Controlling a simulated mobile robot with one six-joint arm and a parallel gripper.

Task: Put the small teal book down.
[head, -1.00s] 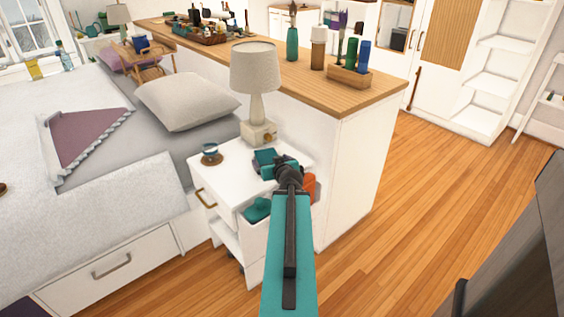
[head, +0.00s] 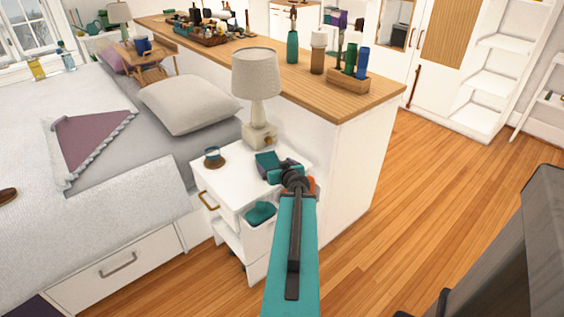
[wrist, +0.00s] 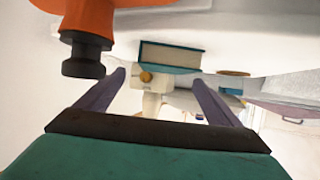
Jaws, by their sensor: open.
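The small teal book (head: 267,162) lies on the white nightstand top (head: 231,177), in front of the lamp. In the wrist view, which looks upside down, the book (wrist: 168,57) shows a teal cover and pale page edges against the white top. My gripper (head: 280,172) is on the near right side of the book. In the wrist view its two fingers (wrist: 158,78) are spread with nothing between them, and the book is beyond their tips. Part of the book is hidden by my gripper in the head view.
A lamp (head: 257,90) and a cup (head: 212,153) on a coaster stand on the nightstand. An orange object (wrist: 92,18) with a dark knob is close beside one finger. A teal item (head: 260,213) sits lower in the nightstand. A long wood-topped counter (head: 350,103) runs behind.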

